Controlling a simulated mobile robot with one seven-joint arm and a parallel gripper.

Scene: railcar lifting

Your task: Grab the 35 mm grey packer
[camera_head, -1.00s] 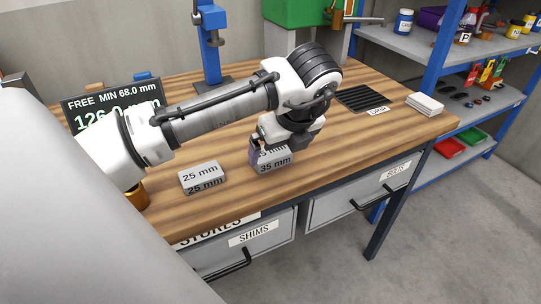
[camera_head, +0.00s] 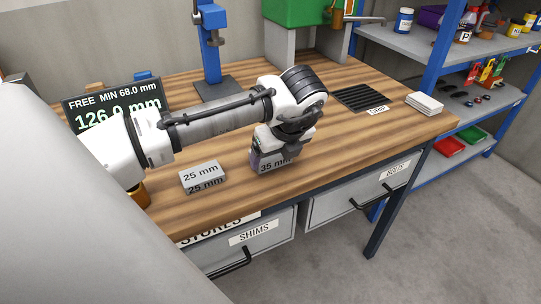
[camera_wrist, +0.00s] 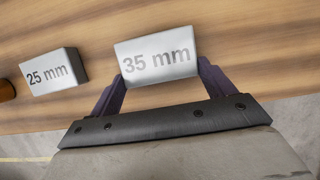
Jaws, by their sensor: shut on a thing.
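The 35 mm grey packer (camera_head: 275,166) is a light grey block on the wooden workbench near its front edge. It shows in the wrist view (camera_wrist: 157,60) with its "35 mm" label facing the camera. My gripper (camera_wrist: 160,80) has its two dark purple fingers at the two ends of the packer, shut on it. In the head view my gripper (camera_head: 272,156) comes down over the packer and hides most of its top. I cannot tell whether the packer is off the bench.
The 25 mm grey packer (camera_head: 203,178) lies just to the left. A display board (camera_head: 115,105) stands at the back left, and a blue stand (camera_head: 212,50) behind. A black ribbed mat (camera_head: 362,98) and white pads (camera_head: 424,104) lie right. Bench wood between is clear.

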